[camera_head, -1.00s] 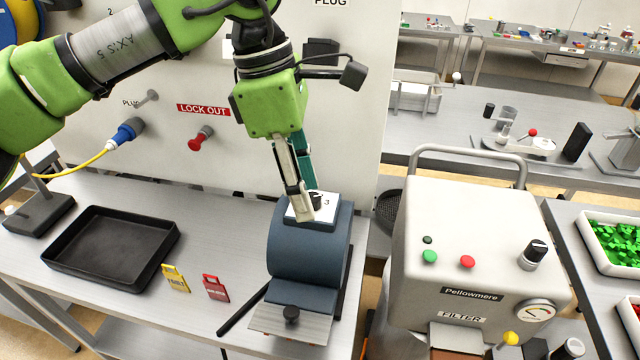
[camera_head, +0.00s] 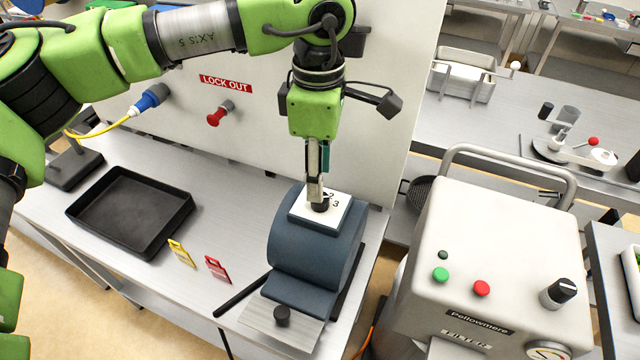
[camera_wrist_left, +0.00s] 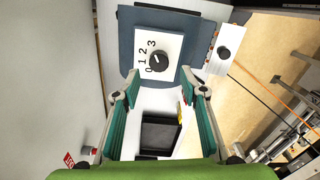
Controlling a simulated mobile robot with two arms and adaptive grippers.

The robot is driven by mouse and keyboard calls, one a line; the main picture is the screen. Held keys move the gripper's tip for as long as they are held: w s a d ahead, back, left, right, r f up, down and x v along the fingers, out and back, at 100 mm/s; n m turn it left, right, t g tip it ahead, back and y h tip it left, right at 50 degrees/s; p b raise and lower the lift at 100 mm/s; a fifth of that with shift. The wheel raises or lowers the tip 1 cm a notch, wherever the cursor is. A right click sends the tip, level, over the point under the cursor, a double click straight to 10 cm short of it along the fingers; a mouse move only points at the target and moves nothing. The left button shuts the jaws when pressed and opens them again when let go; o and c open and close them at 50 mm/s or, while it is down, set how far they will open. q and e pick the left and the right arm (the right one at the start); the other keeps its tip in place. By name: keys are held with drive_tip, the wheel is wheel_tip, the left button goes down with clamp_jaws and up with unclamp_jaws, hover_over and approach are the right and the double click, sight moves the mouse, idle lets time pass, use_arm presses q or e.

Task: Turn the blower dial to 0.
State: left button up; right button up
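The blower dial is a round black knob on a white plate (camera_head: 338,212) on top of the blue-grey blower housing (camera_head: 310,250). The dial (camera_wrist_left: 158,60) shows clearly in the left wrist view, with the digits 0, 1, 2, 3 along its left side; its exact pointer setting is too small to tell. My left gripper (camera_head: 318,196) hangs upright over the dial and partly hides it. In the left wrist view, its two fingers (camera_wrist_left: 162,92) are wide apart with nothing between them, and the dial appears beyond the fingertips. My right gripper is out of view.
A black tray (camera_head: 130,212), a yellow tag (camera_head: 181,254) and a red tag (camera_head: 217,268) are on the bench left of the blower. A panel with a red lockout knob (camera_head: 220,113) stands behind. The Pellowmere filter unit (camera_head: 500,230) stands to the right.

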use_arm(q)
wheel_tip(320, 180, down, 5)
drive_tip(key=shift+w+d+r+p, duration=0.1)
drive_tip(key=shift+p, duration=0.65)
drive_tip(key=shift+f, duration=0.35)
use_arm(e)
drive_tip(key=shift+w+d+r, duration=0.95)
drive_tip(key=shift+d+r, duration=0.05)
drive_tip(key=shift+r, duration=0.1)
